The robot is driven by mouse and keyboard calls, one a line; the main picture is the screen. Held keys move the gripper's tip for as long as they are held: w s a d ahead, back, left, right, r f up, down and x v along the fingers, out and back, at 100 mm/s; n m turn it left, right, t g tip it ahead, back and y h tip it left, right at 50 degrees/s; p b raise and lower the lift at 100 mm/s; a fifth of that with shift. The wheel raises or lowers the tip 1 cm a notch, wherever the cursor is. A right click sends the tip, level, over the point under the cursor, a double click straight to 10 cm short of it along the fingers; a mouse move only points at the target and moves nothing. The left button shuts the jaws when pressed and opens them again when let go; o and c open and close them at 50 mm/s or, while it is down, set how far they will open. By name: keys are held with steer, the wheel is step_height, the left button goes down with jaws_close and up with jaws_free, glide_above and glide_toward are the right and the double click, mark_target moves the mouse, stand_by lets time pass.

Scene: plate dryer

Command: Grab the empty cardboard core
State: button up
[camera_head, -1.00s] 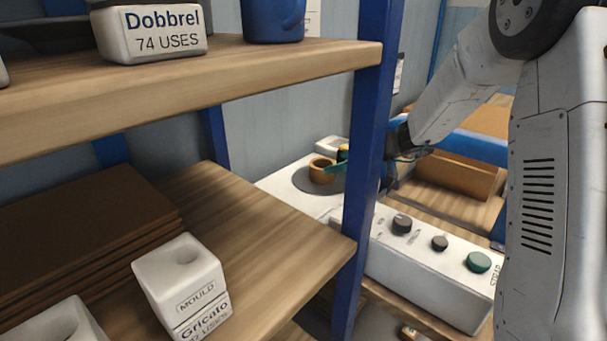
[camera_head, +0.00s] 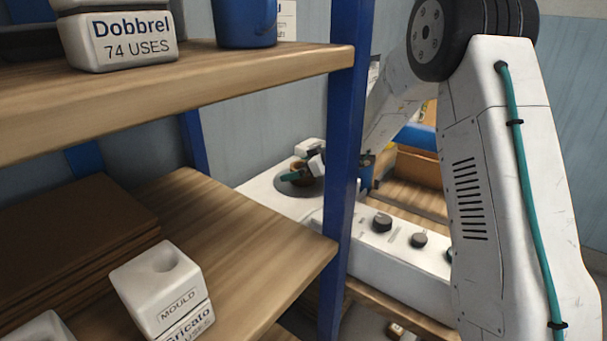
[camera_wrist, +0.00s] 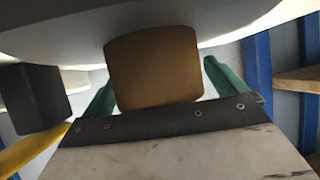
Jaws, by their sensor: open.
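The cardboard core is a short brown cylinder (camera_head: 299,166) on the dark round plate (camera_head: 282,187) of the white machine. In the head view it is partly hidden by my gripper (camera_head: 305,173). In the wrist view the core (camera_wrist: 155,62) looms large between the two green fingers of my gripper (camera_wrist: 160,75). Gaps show on both sides of it, wider at the right finger. My gripper is open around the core. Whether any finger touches it cannot be told.
A blue shelf post (camera_head: 345,150) stands in front of the machine. The machine's front has dark knobs (camera_head: 382,222). A dark block (camera_wrist: 33,98) is close at the left in the wrist view.

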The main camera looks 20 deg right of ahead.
steer(key=c, duration=1.1)
steer(key=shift+o, duration=0.2)
steer(key=shift+r, duration=0.15)
